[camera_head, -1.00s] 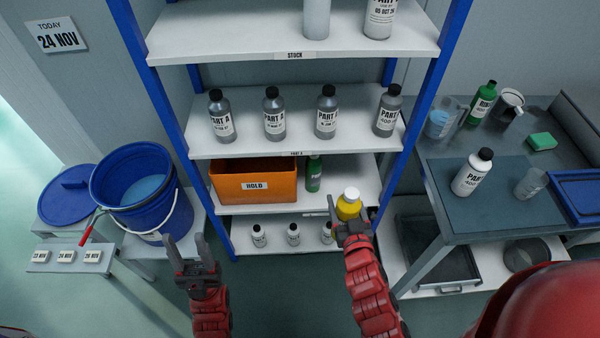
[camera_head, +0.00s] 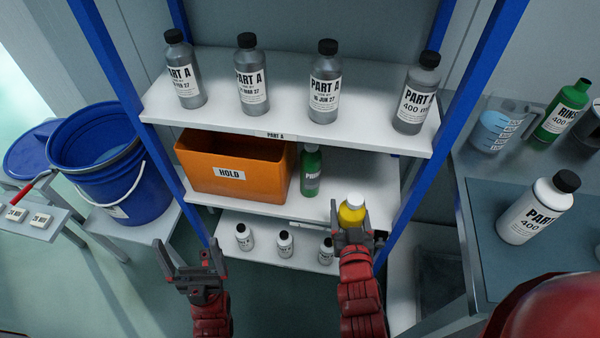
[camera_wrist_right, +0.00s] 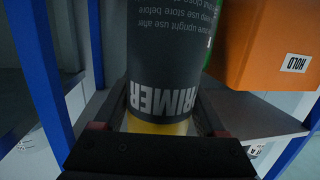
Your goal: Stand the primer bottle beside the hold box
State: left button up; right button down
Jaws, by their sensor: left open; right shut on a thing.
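The primer bottle (camera_head: 352,213) is yellow with a white cap and stands cap up in my right gripper (camera_head: 352,236). My right gripper is shut on it, near the front edge of the shelf that holds the hold box; I cannot tell whether it touches the shelf. The right wrist view shows its dark PRIMER label (camera_wrist_right: 165,60) close up. The orange hold box (camera_head: 205,178) stands on that shelf to the left; it also shows in the right wrist view (camera_wrist_right: 262,55). My left gripper (camera_head: 190,268) is open and empty, low in front of the rack.
A green bottle (camera_head: 311,172) stands right of the hold box, between it and the primer bottle. Grey PART A bottles (camera_head: 325,85) stand on the shelf above (camera_head: 285,118). A blue post (camera_head: 440,130) bounds the right side.

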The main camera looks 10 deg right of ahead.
jog(key=b+x, duration=0.9)
jog(key=x, duration=0.9)
jog(key=shift+f+b, duration=0.2)
jog(key=shift+b, duration=0.15)
jog(key=shift+f, duration=0.15)
grip_release()
jog(key=shift+s, duration=0.1)
